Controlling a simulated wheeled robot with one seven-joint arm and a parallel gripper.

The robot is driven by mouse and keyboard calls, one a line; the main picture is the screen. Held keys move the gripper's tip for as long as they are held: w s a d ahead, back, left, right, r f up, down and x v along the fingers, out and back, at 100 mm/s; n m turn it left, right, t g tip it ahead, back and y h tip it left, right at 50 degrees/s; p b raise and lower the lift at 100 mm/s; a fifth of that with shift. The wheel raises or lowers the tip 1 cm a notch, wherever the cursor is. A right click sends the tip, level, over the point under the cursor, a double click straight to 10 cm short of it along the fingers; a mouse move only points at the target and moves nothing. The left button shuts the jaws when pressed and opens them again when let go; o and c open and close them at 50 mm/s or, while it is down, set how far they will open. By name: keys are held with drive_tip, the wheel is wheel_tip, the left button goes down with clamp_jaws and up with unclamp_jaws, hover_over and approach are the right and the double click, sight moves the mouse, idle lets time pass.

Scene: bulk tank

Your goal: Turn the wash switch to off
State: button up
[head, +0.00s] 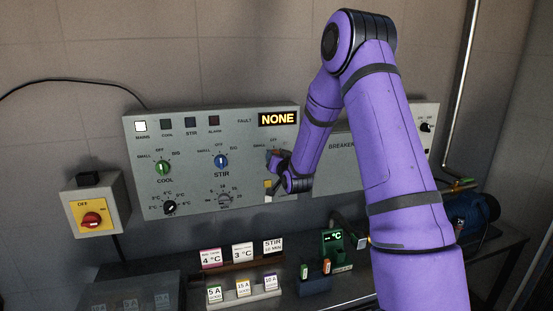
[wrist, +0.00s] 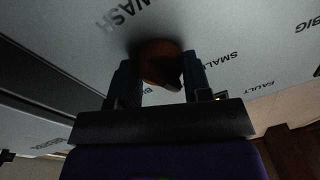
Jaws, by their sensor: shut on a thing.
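The wash switch is an orange-brown round knob (wrist: 160,60) on the grey control panel (head: 240,190). In the wrist view the word WASH is printed beside it, with SMALL on its other side. My gripper (wrist: 161,75) has one finger on each side of the knob and is shut on it. In the head view my gripper (head: 278,162) is against the panel right of the blue stir switch (head: 221,160), and it and my arm mostly hide the wash switch. Small and off labels show above it. I cannot tell which mark the knob points to.
The green cool switch (head: 163,167) and two lower dials sit left on the panel. The fault display (head: 278,119) reads NONE. Cards (head: 242,252) and a green-screened meter (head: 333,240) stand below.

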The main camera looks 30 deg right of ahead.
drive_tip(key=shift+m, duration=2)
drive_tip(key=o, duration=0.9)
drive_tip(key=v, duration=1.1)
drive_tip(key=shift+w+f, duration=0.1)
drive_tip(key=shift+f, duration=0.05)
